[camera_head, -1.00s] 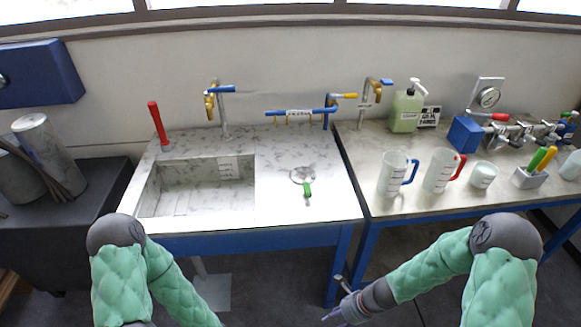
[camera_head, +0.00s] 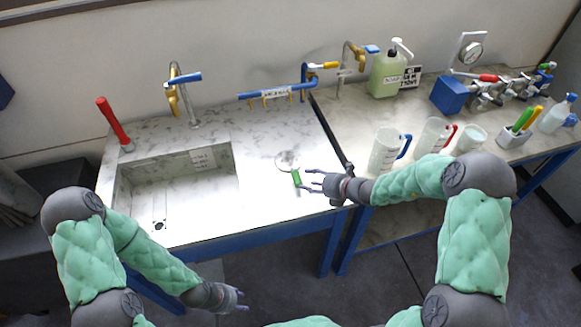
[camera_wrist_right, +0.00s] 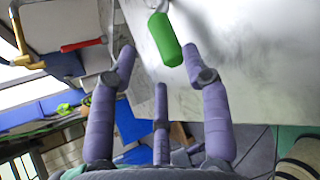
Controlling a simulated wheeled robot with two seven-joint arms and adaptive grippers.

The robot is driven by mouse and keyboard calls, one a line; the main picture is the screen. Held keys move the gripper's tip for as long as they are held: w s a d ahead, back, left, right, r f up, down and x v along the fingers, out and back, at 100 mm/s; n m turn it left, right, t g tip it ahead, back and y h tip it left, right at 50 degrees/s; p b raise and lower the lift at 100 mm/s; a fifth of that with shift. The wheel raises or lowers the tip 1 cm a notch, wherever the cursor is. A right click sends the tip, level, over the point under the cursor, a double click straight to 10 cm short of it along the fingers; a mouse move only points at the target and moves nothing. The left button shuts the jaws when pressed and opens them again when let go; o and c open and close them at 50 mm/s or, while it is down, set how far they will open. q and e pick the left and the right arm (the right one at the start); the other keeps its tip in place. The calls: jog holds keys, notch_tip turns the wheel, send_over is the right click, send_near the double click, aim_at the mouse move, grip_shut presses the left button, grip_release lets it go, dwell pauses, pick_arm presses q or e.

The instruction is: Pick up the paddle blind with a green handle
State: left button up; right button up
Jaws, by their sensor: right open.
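The paddle blind is a round metallic disc (camera_head: 287,161) with a green handle (camera_head: 297,178), lying on the white marbled counter to the right of the sink. My right gripper (camera_head: 312,181) is open, its fingertips just right of the green handle. In the right wrist view the green handle (camera_wrist_right: 165,38) is beyond and between the spread purple fingers (camera_wrist_right: 158,62), and nothing is held. Most of the disc is outside or blurred in that view. My left gripper (camera_head: 238,296) is low in front of the counter, away from the blind; its fingers are too small to judge.
The sink basin (camera_head: 175,190) is left of the blind, with a red-handled lever (camera_head: 113,122) behind it. A blue pipe rack (camera_head: 275,93) stands behind the blind. Measuring jugs (camera_head: 386,150) stand on the right-hand bench, close to my right forearm. The counter around the blind is clear.

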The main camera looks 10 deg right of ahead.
aim_at(298, 177)
jog(key=b+x, duration=0.1)
jog(key=x, duration=0.5)
jog(key=shift+w+a+f, duration=0.15)
jog(key=shift+f, duration=0.05)
grip_shut()
jog(key=shift+w+r, duration=0.1)
jog(key=shift+r, duration=0.05)
